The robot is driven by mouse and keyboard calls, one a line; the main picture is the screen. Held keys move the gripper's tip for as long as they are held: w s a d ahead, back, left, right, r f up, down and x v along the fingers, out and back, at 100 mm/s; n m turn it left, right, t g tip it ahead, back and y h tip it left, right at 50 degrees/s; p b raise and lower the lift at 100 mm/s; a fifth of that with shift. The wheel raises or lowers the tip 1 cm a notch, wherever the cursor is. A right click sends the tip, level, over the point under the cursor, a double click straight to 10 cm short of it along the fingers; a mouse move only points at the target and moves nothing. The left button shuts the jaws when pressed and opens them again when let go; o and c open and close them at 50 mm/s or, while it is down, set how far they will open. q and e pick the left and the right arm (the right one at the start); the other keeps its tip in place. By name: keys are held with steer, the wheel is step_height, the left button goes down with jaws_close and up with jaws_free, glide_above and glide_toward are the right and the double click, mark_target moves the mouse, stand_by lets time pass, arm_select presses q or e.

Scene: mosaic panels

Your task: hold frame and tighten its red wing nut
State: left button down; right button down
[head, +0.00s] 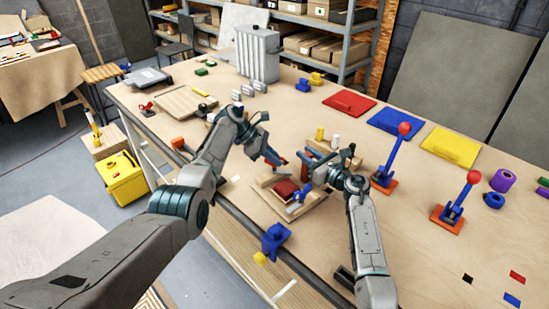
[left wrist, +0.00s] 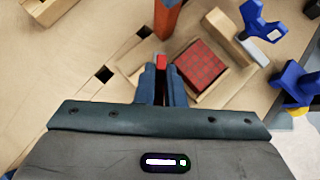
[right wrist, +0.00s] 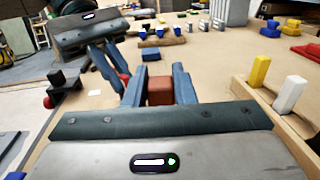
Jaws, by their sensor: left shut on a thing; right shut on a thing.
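A red mosaic panel (head: 285,188) lies in a small wooden frame on a wooden base near the table's front edge; the panel also shows in the left wrist view (left wrist: 203,66). My left gripper (head: 279,163) is shut on a small red piece, apparently the red wing nut (left wrist: 162,62), just beside the frame. My right gripper (right wrist: 160,88) is shut on a reddish-brown block (right wrist: 160,92), behind the panel in the head view. I cannot tell how this block joins the frame. An orange-red post (left wrist: 167,18) stands beyond my left fingertips.
Blue clamps (head: 274,240) sit at the frame's near side and on the table edge. Red-handled toggle clamps (head: 388,165) stand at the right. Red, blue and yellow panels (head: 452,146) lie farther back. A wooden block (head: 190,102) lies at the left.

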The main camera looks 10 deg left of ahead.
arm_select(q)
steer(key=shift+m+g, duration=0.5)
steer(key=shift+m, duration=0.2)
steer(key=c, duration=1.5)
jaws_free()
steer(key=v, duration=1.2)
steer(key=shift+r, duration=0.1)
